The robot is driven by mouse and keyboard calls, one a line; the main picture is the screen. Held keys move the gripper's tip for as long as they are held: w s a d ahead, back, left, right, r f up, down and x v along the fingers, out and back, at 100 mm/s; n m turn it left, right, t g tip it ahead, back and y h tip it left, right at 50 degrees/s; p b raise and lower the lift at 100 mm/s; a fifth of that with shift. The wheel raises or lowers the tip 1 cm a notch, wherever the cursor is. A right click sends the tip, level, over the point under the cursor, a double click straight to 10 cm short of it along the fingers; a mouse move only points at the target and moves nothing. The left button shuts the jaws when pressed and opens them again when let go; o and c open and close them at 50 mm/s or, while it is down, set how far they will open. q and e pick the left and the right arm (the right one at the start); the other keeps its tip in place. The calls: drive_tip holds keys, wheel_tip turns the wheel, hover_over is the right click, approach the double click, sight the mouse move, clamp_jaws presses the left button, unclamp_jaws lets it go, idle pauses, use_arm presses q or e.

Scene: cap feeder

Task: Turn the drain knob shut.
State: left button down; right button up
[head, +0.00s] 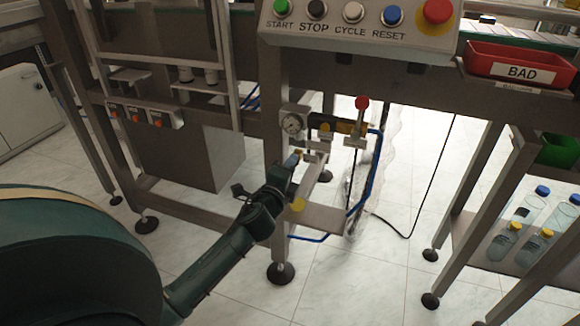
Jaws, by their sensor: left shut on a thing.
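My left gripper (296,160) reaches in from the lower left, just below the pressure gauge (292,124) of the air unit on the machine frame. Its fingertips are shut on a small part under the unit, which seems to be the drain knob. The fingers hide most of the knob, so I cannot tell how far it is turned. A red-topped valve (362,103) stands upright at the unit's right end. My right gripper is not in view.
A blue hose (374,175) loops down right of the unit. The button panel (360,25) is above. A red bin (522,62) marked BAD and a bottle shelf are at the right.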

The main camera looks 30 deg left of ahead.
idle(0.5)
use_arm(q)
drive_tip(key=c, duration=1.2)
unclamp_jaws()
drive_tip(key=shift+c, duration=0.2)
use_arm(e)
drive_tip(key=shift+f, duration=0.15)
use_arm(q)
drive_tip(key=shift+s, duration=0.15)
drive_tip(key=p+v, duration=0.1)
drive_tip(key=v, duration=1.1)
drive_tip(key=shift+s, duration=0.4)
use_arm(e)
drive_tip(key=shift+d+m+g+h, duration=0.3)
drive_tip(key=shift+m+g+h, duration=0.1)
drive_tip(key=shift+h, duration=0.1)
use_arm(q)
drive_tip(key=shift+d+r+p, duration=0.15)
drive_tip(key=shift+r+p, duration=0.05)
drive_tip(key=shift+p, duration=0.1)
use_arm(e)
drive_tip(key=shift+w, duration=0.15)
